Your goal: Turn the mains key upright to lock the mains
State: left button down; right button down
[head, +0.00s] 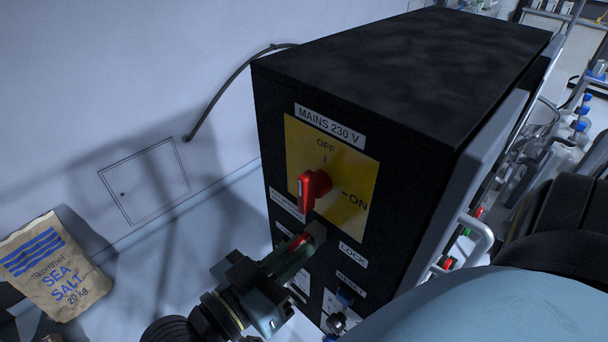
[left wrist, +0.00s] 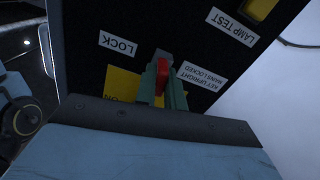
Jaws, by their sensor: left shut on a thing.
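The mains key (head: 300,241) is red and sits low on the front of the black cabinet, beside the LOCK label (head: 352,254). My left gripper (head: 304,247) is shut on it, and its green fingers hide much of the key. In the left wrist view the red key (left wrist: 161,78) shows between the fingers (left wrist: 163,88), in front of a grey lock part (left wrist: 164,56). The label KEY UPRIGHT MAINS LOCKED (left wrist: 202,75) is next to it. I cannot tell the key's exact angle. My right gripper is not in view.
The red mains switch handle (head: 312,190) stands out from its yellow plate (head: 356,176), just above my left gripper, roughly in line with OFF. A blue button (head: 345,298) is below.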

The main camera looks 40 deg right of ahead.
pick_arm(q)
jog(key=c, duration=1.4)
grip_release()
jog(key=shift+a, duration=0.1)
jog(key=s+a+b, duration=0.1)
jog(key=a+b, duration=0.4)
jog(key=a, duration=0.8)
jog(key=shift+a+f, duration=0.1)
